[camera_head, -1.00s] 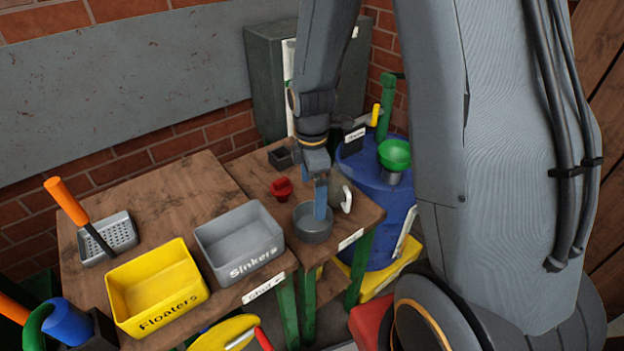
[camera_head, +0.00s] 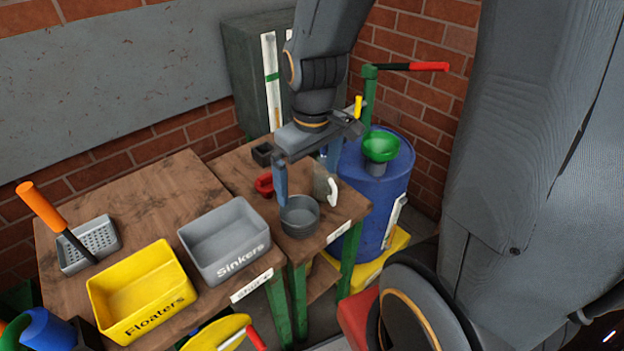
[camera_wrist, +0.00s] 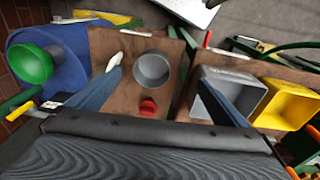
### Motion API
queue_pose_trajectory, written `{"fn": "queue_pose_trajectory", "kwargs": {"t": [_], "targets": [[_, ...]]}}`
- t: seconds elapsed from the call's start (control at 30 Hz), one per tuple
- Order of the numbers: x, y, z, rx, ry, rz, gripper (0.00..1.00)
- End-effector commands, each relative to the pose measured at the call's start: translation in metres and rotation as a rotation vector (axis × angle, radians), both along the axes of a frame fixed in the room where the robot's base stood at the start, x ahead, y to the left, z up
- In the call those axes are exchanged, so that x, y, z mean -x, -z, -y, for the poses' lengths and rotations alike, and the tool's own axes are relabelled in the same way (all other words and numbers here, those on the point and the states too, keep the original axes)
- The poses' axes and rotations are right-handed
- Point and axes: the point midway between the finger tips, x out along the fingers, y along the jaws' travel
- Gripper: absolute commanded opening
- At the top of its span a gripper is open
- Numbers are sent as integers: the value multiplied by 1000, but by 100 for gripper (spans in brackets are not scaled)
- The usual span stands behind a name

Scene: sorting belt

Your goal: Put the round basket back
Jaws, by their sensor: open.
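A grey round container (camera_head: 300,222), the only round basket-like thing I can make out, stands upright on the right-hand wooden table near its front edge. It looks empty in the wrist view (camera_wrist: 152,70). My gripper (camera_head: 306,172) is open, with blue fingers apart and nothing between them, above and behind the container. In the wrist view the container appears between the two fingers, below them and apart from them. I cannot tell whether its wall has holes.
A red piece (camera_head: 264,184), a white-handled jug (camera_head: 325,185) and a small dark box (camera_head: 263,154) stand close to the container. The grey Sinkers bin (camera_head: 224,240) and yellow Floaters bin (camera_head: 142,292) are left. A blue barrel (camera_head: 375,190) with green funnel (camera_head: 380,146) is right.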

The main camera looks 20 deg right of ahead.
Motion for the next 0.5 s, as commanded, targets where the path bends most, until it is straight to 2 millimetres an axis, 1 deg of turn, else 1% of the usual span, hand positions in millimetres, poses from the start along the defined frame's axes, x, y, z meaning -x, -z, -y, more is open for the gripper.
{"fn": "queue_pose_trajectory", "kwargs": {"t": [0.03,0.1,0.2,0.3,0.5], "targets": [[7,-3,0,-10,86,11,99],[13,-5,0,-25,191,22,99],[19,-7,0,-38,290,30,99],[22,-7,0,-44,331,33,99],[22,-7,0,-45,338,33,99]]}}
